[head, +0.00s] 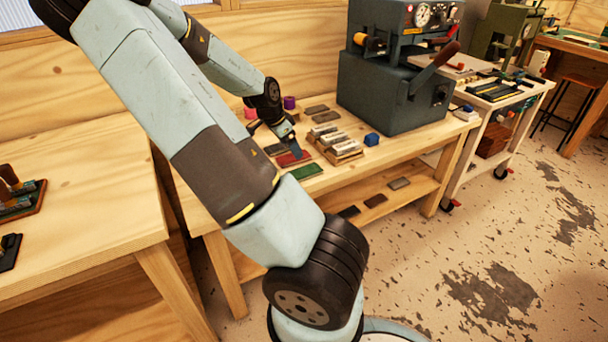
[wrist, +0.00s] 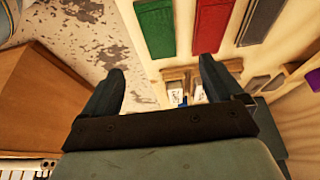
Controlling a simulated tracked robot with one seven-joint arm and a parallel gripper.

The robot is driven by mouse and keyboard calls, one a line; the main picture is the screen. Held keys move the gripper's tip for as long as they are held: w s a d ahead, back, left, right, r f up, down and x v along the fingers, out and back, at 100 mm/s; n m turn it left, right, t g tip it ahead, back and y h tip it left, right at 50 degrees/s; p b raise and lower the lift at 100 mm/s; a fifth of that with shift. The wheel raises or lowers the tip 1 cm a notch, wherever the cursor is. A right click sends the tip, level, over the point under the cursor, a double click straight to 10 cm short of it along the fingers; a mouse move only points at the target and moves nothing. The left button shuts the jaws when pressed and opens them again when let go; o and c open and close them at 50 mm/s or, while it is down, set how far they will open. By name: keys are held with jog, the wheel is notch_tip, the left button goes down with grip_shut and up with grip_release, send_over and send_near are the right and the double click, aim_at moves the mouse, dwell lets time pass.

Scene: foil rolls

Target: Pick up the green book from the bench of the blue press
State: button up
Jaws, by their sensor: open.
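The green book (head: 304,173) lies flat near the front edge of the wooden bench (head: 405,146), left of the blue press (head: 395,92). In the wrist view the green book (wrist: 154,27) is at the top, beyond my fingertips and not between them. My gripper (head: 291,149) is above the bench by the red book (head: 287,160), which lies just behind the green one. In the wrist view my gripper (wrist: 162,70) has its two fingers wide apart with nothing held. Its height above the books is hard to tell.
A grey book (wrist: 262,20) lies past the red one. A wooden tray with pale rolls (head: 341,148) and a blue block (head: 371,139) are right of the books. Pink (head: 250,113) and purple (head: 289,102) rolls stand behind. A lower shelf (head: 425,187) holds several dark pieces.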

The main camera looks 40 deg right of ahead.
aim_at(303, 172)
jog(key=shift+x, duration=6.3)
jog(key=shift+a+f, duration=0.1)
jog(key=shift+a, duration=0.05)
jog(key=shift+c, duration=0.2)
jog(key=shift+w, duration=0.1)
jog(key=c, duration=1.1)
jog(key=shift+c, duration=0.2)
